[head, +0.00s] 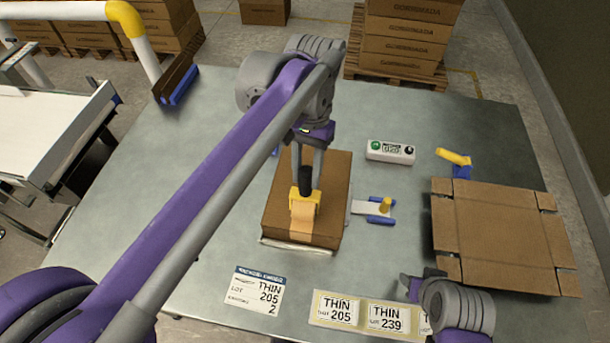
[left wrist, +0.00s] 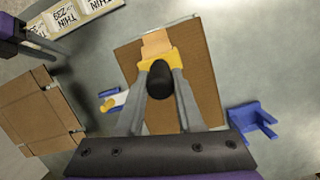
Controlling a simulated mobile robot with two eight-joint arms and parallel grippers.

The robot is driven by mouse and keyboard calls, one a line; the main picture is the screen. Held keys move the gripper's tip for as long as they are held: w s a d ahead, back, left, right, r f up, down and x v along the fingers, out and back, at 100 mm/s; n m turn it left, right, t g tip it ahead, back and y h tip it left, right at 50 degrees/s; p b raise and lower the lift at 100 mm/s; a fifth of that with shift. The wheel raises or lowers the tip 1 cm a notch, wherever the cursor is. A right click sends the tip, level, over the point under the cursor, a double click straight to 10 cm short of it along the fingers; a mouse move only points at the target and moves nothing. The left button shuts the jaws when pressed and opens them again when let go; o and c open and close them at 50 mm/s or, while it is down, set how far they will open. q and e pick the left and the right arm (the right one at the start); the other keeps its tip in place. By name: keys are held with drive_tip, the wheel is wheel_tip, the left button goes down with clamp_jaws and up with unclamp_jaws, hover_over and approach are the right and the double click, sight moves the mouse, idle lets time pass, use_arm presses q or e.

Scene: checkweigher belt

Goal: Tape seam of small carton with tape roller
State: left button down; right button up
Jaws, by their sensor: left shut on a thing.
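The small carton (head: 328,190) stands closed near the middle of the table. It also shows in the left wrist view (left wrist: 198,75). The tape roller (head: 305,192) is yellow with a black handle. It is on the carton's top, and a tan strip of tape (head: 302,222) runs from it to the carton's near edge. My left gripper (head: 306,172) is shut on the roller's black handle (left wrist: 160,82).
A flattened carton (head: 495,230) lies at the right. A blue-and-yellow tool (head: 458,162), a white control box (head: 390,152) and a small blue-and-white fixture with a yellow knob (head: 376,208) are right of the carton. Labels (head: 365,312) lie in front.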

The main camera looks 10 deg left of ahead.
drive_tip(key=shift+w+r+p, duration=0.1)
drive_tip(key=shift+r+p, duration=0.45)
drive_tip(key=shift+r, duration=0.15)
drive_tip(key=shift+w+r+p, duration=0.15)
drive_tip(key=shift+r+p, duration=0.65)
drive_tip(key=shift+r, duration=0.1)
drive_tip(key=shift+w+r+p, duration=0.15)
drive_tip(key=shift+r+p, duration=0.25)
drive_tip(key=shift+r, duration=0.1)
use_arm(q)
drive_tip(key=w+a+p, duration=0.1)
drive_tip(key=w+p, duration=0.1)
drive_tip(key=w, duration=1.5)
drive_tip(key=shift+p, duration=0.35)
use_arm(e)
drive_tip(key=shift+w+r+t, duration=0.15)
drive_tip(key=shift+w+r, duration=0.15)
drive_tip(key=shift+r, duration=0.6)
drive_tip(key=shift+w+r+t, duration=0.15)
drive_tip(key=shift+w+r, duration=0.1)
drive_tip(key=shift+r, duration=0.7)
